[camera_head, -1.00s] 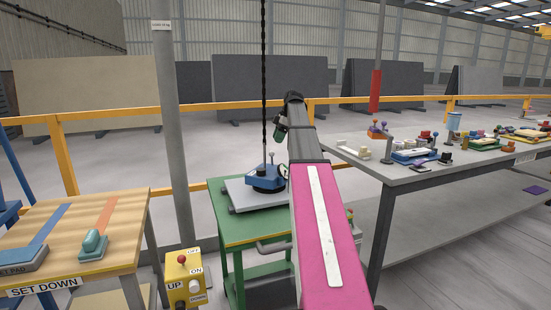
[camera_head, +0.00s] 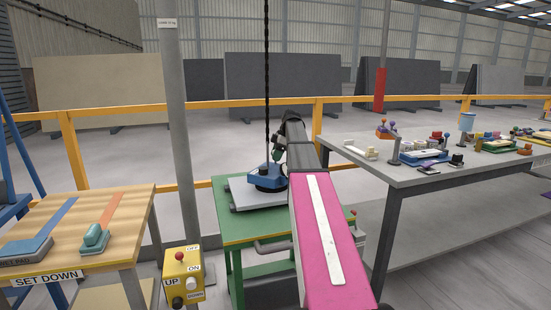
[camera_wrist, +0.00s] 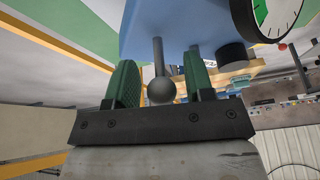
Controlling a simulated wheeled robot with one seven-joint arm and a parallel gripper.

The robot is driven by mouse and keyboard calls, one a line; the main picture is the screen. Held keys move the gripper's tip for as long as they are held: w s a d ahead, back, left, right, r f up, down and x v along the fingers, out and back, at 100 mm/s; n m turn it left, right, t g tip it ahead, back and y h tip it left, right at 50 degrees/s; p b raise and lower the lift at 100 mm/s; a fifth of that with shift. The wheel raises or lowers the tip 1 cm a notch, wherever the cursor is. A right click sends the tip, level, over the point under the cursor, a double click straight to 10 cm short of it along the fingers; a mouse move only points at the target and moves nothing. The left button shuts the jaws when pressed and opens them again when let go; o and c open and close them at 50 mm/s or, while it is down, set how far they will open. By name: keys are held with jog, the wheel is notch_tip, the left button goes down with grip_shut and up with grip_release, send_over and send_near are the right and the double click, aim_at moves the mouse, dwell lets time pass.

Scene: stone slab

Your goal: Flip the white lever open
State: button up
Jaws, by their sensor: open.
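A blue lifting device (camera_head: 267,178) sits on a grey slab (camera_head: 252,195) on the green table. It hangs on a dark chain. In the wrist view its blue body (camera_wrist: 180,25) has a round white-and-green gauge (camera_wrist: 272,15) and a short stem lever ending in a grey ball (camera_wrist: 161,91). The lever looks grey here; no clearly white lever shows. My gripper (camera_wrist: 160,68) is open, with one green finger on each side of the lever. I cannot tell whether either finger touches it. In the head view my gripper (camera_head: 278,154) is beside the device, partly hidden by my arm.
A yellow control box (camera_head: 184,276) with a red knob stands front left. A wooden set-down table (camera_head: 130,215) is at left. A grey table (camera_head: 385,178) with many small items is at right. A grey post and yellow railing (camera_head: 350,100) stand nearby.

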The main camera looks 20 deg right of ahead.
jog(key=shift+a+f, duration=0.2)
jog(key=shift+f, duration=0.35)
grip_shut()
jog(key=shift+s+d+f+t+y, duration=0.1)
jog(key=shift+s+d+t+y, duration=0.3)
jog(key=shift+t+y, duration=0.3)
jog(key=shift+s+d+f+n+t+y, duration=0.1)
jog(key=shift+s+d+n+t+y, duration=0.1)
jog(key=shift+t+y, duration=0.4)
jog(key=shift+s+d+n+t+y, duration=0.1)
jog(key=shift+n+t+y, duration=0.1)
jog(key=shift+t+y, duration=0.35)
grip_release()
